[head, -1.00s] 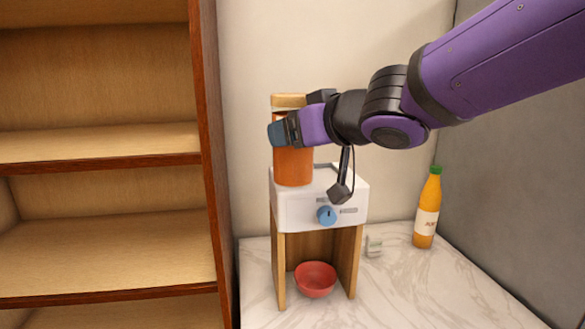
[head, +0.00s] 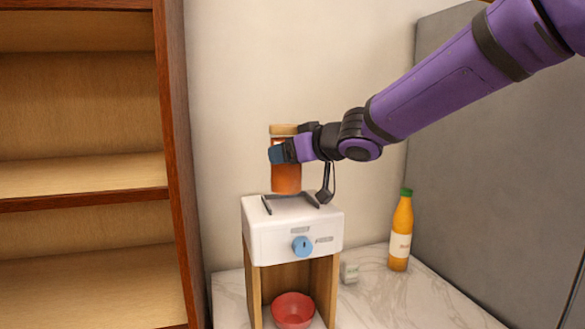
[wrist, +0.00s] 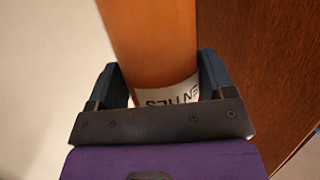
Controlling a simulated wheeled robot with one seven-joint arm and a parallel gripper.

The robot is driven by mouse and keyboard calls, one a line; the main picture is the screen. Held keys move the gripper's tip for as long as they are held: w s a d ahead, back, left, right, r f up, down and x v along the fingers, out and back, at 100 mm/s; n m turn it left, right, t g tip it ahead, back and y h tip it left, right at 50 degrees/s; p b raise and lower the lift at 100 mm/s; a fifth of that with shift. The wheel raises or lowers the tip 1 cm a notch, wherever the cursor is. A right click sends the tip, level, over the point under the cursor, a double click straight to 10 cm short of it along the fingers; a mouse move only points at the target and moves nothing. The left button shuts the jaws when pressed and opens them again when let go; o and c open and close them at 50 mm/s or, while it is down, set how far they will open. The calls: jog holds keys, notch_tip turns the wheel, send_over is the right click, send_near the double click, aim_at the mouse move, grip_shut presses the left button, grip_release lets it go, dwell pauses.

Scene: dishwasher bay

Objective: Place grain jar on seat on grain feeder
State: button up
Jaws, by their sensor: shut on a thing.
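The grain jar (head: 287,180) is an orange-brown cylinder with a tan lid. My gripper (head: 277,153) is shut around its upper part, and the jar is upright. In the wrist view the jar (wrist: 150,40) stands between both fingers of my gripper (wrist: 163,85), with part of a white label showing. The grain feeder (head: 273,236) is a white box with a blue knob on a wooden stand. Its seat (head: 290,202), edged by dark rails, is on top. The jar's base appears over the seat's back part; I cannot tell whether it touches.
A red bowl (head: 293,311) sits under the feeder. An orange bottle with a green cap (head: 401,230) and a small pale object (head: 349,272) stand on the marble counter (head: 375,300) to the right. A wooden shelf unit (head: 172,150) rises at the left.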

aim_at(301, 165)
jog(key=shift+w+d, duration=0.25)
jog(key=shift+w, duration=0.35)
jog(key=shift+f, duration=1.75)
jog(key=shift+f, duration=0.1)
jog(key=o, duration=1.3)
jog(key=shift+c, duration=0.2)
jog(key=shift+s+d, duration=0.15)
jog(key=v, duration=1.1)
jog(key=shift+s+d+r, duration=0.2)
jog(key=shift+r, duration=0.1)
